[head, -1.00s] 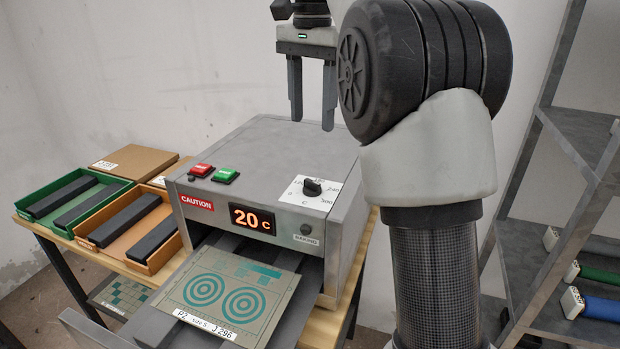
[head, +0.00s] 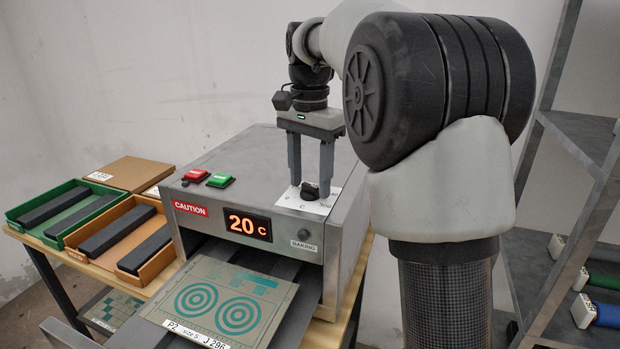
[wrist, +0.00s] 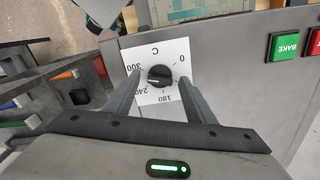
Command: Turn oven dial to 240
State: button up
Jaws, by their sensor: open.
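The oven dial is a black knob on a white scale plate on top of the grey oven. The dial (head: 309,191) shows in the head view, and close up in the wrist view (wrist: 159,76). The scale plate (wrist: 157,48) shows 0, 180, 240 and 300; other marks are hidden by a finger. I cannot tell for certain which mark the knob points to. My gripper (head: 310,186) is open, pointing down, with one finger on each side of the knob. I cannot tell whether the fingers touch it. The oven display (head: 247,224) reads 20 C.
A red button (head: 195,175) and a green BAKE button (head: 220,180) sit on the oven top. A patterned plate (head: 222,304) lies at the oven's front opening. Green (head: 24,212) and orange (head: 79,237) trays stand left. A grey shelf rack (head: 590,125) stands right.

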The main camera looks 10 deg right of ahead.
jog(key=c, duration=1)
jog(key=shift+c, duration=0.2)
jog(key=shift+r+n+p, duration=0.1)
jog(key=shift+n+p, duration=0.2)
jog(key=shift+p, duration=0.1)
jog(key=shift+r+n+p, duration=0.1)
jog(key=shift+n+p, duration=0.4)
jog(key=shift+p, duration=0.1)
jog(key=shift+n+p, duration=1.1)
jog(key=shift+n, duration=0.1)
jog(key=n+p, duration=0.3)
jog(key=n, duration=0.2)
jog(key=shift+n, duration=0.3)
